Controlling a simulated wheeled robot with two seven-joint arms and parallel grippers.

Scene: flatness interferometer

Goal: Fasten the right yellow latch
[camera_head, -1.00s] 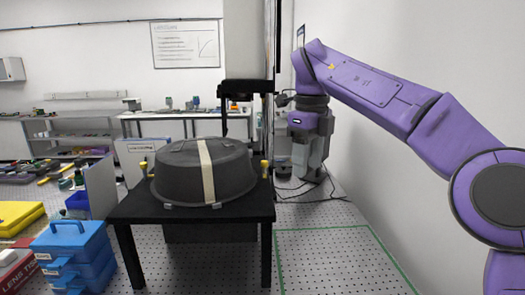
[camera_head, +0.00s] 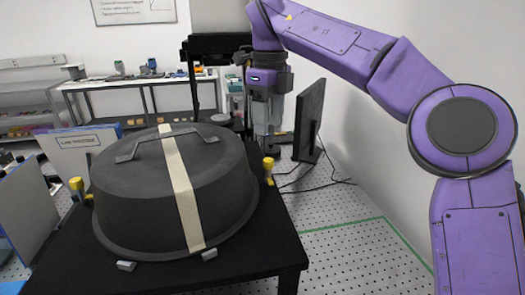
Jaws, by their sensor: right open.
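The right yellow latch (camera_head: 268,171) stands upright at the right side of a dark grey domed cover (camera_head: 125,205), near the table's right edge. A second yellow latch (camera_head: 78,188) stands at the cover's left side. The cover has a bar handle on top and a cream strip over it, and it sits on a black table (camera_head: 265,262). My right gripper (camera_head: 268,148) points down just behind the right latch in the picture, open and empty; its fingertips are small and partly hidden. I cannot tell whether it touches the latch. My left gripper is not in view.
A monitor (camera_head: 311,120) stands behind and right of my gripper, with cables on the perforated floor. A lab sign panel (camera_head: 85,140) is at the left. Benches line the back wall. Floor right of the table is clear, with green tape.

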